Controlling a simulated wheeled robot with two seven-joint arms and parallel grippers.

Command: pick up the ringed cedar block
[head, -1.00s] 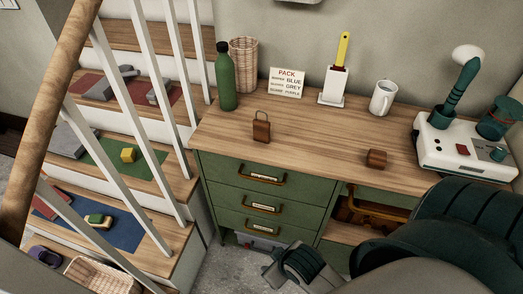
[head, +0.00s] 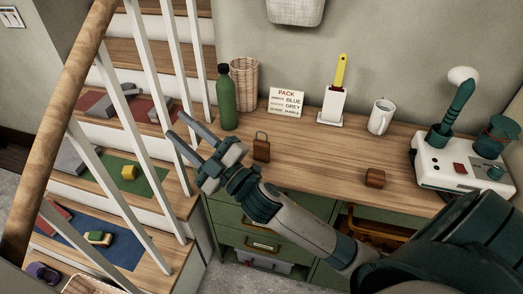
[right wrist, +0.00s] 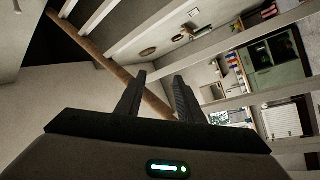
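The ringed cedar block (head: 261,150) is a small brown block with a loop handle on top. It stands upright on the wooden desk top (head: 310,158), near the front left. My right gripper (head: 175,125) is open and empty, its fingers pointing up and left. In the head view it appears left of the block, over the stair railing, and apart from the block. The right wrist view shows its two fingers (right wrist: 159,76) spread with nothing between them. My left gripper is in neither view.
A green bottle (head: 227,99) and wicker basket (head: 244,80) stand behind the block. A plain brown block (head: 375,178), mug (head: 380,117), brush holder (head: 333,105) and white machine (head: 455,160) are farther right. White railing bars (head: 120,90) border the stairs at left.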

